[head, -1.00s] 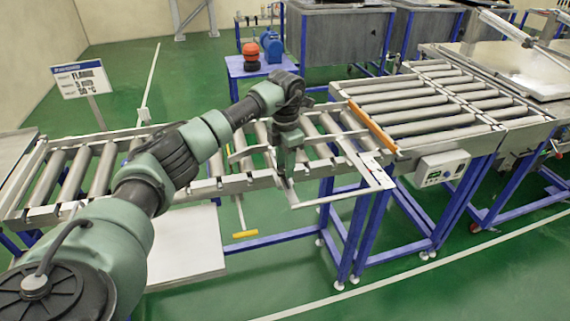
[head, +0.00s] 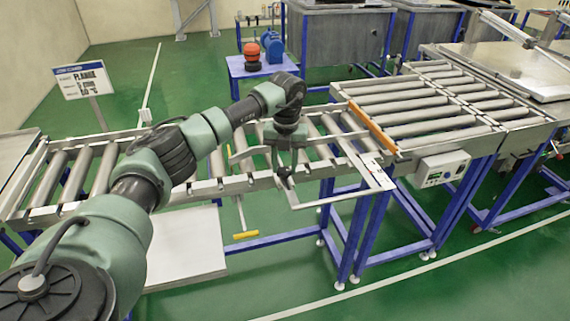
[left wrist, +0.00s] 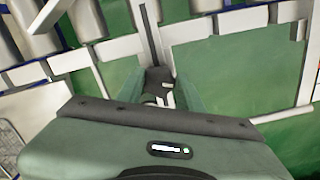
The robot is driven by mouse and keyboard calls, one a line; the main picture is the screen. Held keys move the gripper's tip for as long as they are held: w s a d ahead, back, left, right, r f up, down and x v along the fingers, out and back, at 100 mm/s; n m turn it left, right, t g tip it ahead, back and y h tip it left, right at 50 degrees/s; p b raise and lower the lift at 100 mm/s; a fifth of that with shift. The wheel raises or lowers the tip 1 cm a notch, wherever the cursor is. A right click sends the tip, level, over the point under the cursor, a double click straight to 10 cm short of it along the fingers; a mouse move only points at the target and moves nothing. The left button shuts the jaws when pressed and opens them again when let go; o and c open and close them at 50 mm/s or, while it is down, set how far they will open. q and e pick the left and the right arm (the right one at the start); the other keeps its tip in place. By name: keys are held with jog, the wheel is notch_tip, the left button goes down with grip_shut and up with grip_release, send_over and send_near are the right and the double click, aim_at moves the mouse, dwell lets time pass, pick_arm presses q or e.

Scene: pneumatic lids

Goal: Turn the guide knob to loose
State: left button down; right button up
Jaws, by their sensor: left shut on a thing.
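The guide knob (left wrist: 157,77) is a small dark knob on the pale metal guide rail of the roller conveyor. In the left wrist view it sits between my two green fingers. My left gripper (left wrist: 160,88) is shut on it from above. In the head view my left gripper (head: 285,176) is at the near side of the conveyor, with the dark knob (head: 286,183) showing small at its fingertips and partly hidden. Any loose or tight marking cannot be made out. My right gripper is not in view.
The roller conveyor (head: 105,168) runs left to right under my left arm. A pale bracket frame (head: 345,197) juts out from its near side. A control box (head: 442,168) hangs to the right. A sign (head: 82,80) stands behind at left. Green floor is free in front.

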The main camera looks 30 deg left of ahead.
pick_arm(q)
jog(key=n, duration=0.4)
jog(key=shift+a+r+n, duration=0.15)
jog(key=shift+r+n, duration=0.05)
jog(key=shift+n, duration=0.1)
jog(key=n+p, duration=0.1)
jog(key=n, duration=0.3)
jog(key=shift+n, duration=0.3)
jog(key=n+p, duration=0.1)
jog(key=n, duration=0.3)
jog(key=shift+s+n, duration=0.1)
jog(key=shift+n, duration=0.2)
jog(key=n+p, duration=0.1)
jog(key=n, duration=0.3)
jog(key=shift+s+n, duration=0.1)
jog(key=shift+n, duration=0.3)
jog(key=c, duration=1)
grip_release()
jog(key=shift+c, duration=0.2)
jog(key=shift+o, duration=0.6)
jog(key=shift+f, duration=0.1)
